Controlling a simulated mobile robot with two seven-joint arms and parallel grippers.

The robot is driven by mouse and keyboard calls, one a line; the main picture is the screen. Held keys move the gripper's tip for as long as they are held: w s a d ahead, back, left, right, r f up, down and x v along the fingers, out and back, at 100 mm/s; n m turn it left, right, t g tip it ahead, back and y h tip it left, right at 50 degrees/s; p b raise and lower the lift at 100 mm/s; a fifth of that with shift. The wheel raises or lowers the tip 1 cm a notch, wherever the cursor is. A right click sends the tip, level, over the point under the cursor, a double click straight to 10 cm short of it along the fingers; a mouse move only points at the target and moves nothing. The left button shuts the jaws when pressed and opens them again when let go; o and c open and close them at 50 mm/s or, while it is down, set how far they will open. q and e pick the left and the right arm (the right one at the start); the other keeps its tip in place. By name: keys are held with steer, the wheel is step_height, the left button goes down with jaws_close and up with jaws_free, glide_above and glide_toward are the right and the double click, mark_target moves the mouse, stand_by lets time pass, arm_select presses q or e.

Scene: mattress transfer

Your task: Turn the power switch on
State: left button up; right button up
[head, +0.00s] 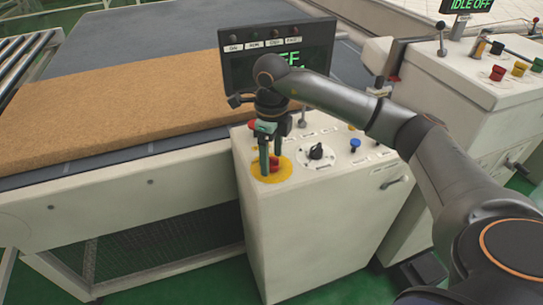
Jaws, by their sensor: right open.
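A white control box (320,220) stands beside the conveyor. On its top, near the left front, is a red switch (274,165) on a yellow round plate, which looks like the power switch. My right gripper (270,169) points down over it from above. Its two greenish fingers are open, one at each side of the red switch, with the tips close to the plate. I cannot tell whether they touch it. The fingers hide part of the switch, so its turn position is unclear. My left gripper is not in view.
A black knob (316,152) and a blue button (355,144) sit right of the yellow plate. A monitor (238,66) with green text stands behind my arm. A brown mattress slab (120,105) lies on the conveyor. A second console (470,80) with an "IDLE OFF" display stands right.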

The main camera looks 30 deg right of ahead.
steer(key=shift+f, duration=0.25)
jaws_close()
stand_by(0.5)
